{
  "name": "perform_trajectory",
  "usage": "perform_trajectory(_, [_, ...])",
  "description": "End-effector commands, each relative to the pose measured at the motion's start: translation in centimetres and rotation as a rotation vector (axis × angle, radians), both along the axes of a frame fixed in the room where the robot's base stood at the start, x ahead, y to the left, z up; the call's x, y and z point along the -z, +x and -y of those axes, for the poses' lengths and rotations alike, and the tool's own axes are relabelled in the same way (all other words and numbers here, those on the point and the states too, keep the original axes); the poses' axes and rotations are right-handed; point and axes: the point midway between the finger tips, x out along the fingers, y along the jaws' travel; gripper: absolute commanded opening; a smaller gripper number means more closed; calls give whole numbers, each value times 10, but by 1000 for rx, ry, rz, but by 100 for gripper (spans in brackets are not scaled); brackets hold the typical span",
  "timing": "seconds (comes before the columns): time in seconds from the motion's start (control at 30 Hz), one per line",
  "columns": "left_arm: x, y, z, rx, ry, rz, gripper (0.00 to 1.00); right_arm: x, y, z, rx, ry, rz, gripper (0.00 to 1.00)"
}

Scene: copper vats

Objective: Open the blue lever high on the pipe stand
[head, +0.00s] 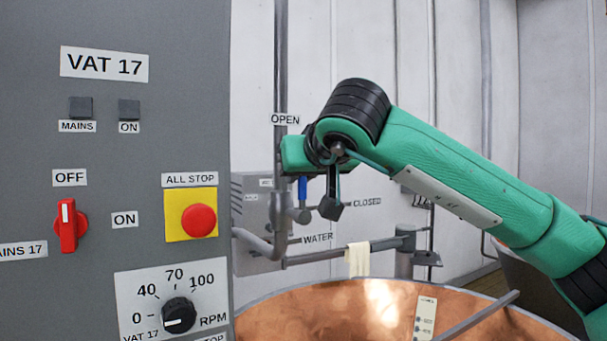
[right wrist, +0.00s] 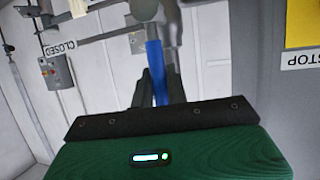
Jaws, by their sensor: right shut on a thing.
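The blue lever (head: 302,187) sits on the grey valve of the pipe stand (head: 281,200). It stands about upright above the valve, on the side of the OPEN label (head: 285,119); the CLOSED label (head: 367,202) is to the right. My right gripper's hand hides the lever's upper part in the head view. In the right wrist view my right gripper (right wrist: 156,88) has its dark fingers shut on the blue lever (right wrist: 154,60). My left gripper is not in view.
A grey panel (head: 120,215) marked VAT 17, with a red stop button (head: 199,220), stands close at the left. A copper vat (head: 370,305) lies below. A pale cloth (head: 358,259) hangs on the horizontal pipe.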

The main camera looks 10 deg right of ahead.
Motion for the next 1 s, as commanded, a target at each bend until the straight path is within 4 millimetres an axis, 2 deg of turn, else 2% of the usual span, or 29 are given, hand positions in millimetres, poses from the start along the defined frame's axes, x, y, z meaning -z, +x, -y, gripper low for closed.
perform_trajectory(0.27, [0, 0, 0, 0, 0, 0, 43, 3, 0, -1, -3, -5, -3, 0])
perform_trajectory(0.3, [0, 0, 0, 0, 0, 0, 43, 3, 0, -1, -3, -5, -3, 23])
perform_trajectory(0.37, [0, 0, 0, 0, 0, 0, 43, 2, 0, -1, -2, -4, -3, 35])
perform_trajectory(0.4, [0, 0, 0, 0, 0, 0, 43, 2, 0, -1, -2, -4, -2, 37])
perform_trajectory(0.77, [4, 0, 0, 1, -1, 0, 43, 0, -6, 1, 0, -1, -1, 37])
perform_trajectory(0.87, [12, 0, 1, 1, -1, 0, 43, -4, -19, 2, -2, -1, 2, 37])
perform_trajectory(1.0, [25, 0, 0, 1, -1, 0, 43, -15, -47, 6, -2, -1, 3, 37])
